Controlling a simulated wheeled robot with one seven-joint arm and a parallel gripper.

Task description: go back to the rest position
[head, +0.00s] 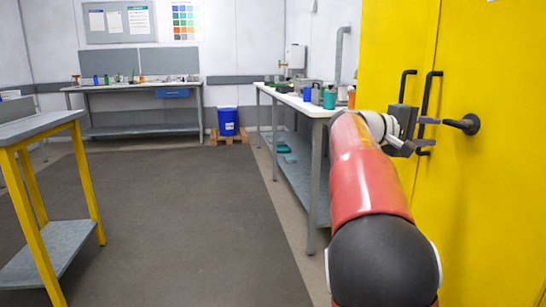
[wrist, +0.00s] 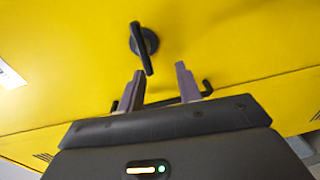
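My gripper (head: 424,132) is at the end of my outstretched red arm, in front of a yellow cabinet (head: 475,215) on the right of the head view. In the wrist view my gripper (wrist: 160,85) has its two grey fingers apart, with nothing held between them. A black lever handle (wrist: 144,45) on the cabinet lies just beyond the fingertips. In the head view this lever handle (head: 463,124) is just right of the fingers; I cannot tell whether they touch it.
Black bar handles (head: 431,95) stand out from the cabinet doors beside my gripper. A workbench (head: 300,103) with bottles is left of my arm. A yellow-legged table (head: 45,128) stands at the left. A blue drum (head: 228,121) sits at the back. The middle floor is clear.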

